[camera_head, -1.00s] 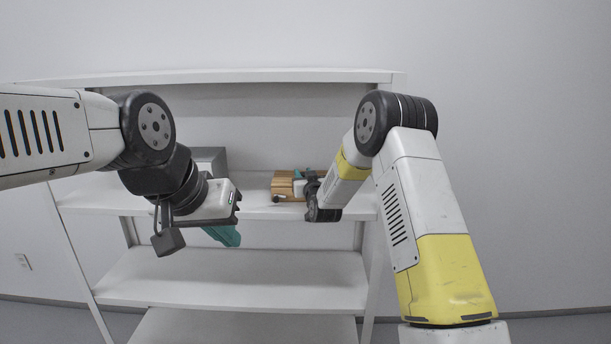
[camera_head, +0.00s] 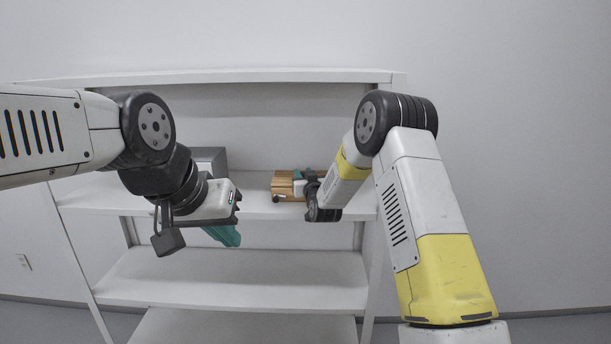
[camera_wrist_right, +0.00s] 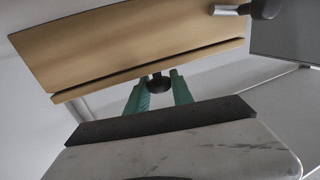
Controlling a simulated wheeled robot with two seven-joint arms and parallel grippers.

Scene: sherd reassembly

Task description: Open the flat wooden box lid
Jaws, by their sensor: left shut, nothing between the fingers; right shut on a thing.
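The flat wooden box (camera_head: 284,184) sits on the upper shelf, right of its middle. In the right wrist view its broad wooden face (camera_wrist_right: 120,45) fills the upper left, with a dark gap above a thin wooden strip (camera_wrist_right: 215,52). A dark round knob (camera_wrist_right: 158,84) is at this lower edge. My right gripper (camera_wrist_right: 157,88) is shut on the knob, a teal finger on each side. In the head view my right gripper (camera_head: 298,175) is at the box, its wrist hiding the box's right part. My left gripper (camera_head: 228,238) is shut and empty, in front of the shelf edge.
The white shelf unit (camera_head: 230,292) stands against the wall. A grey box (camera_head: 211,158) stands on the upper shelf behind my left wrist. A small dark-ended white piece (camera_wrist_right: 262,9) shows at the top right of the right wrist view. The lower shelves are bare.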

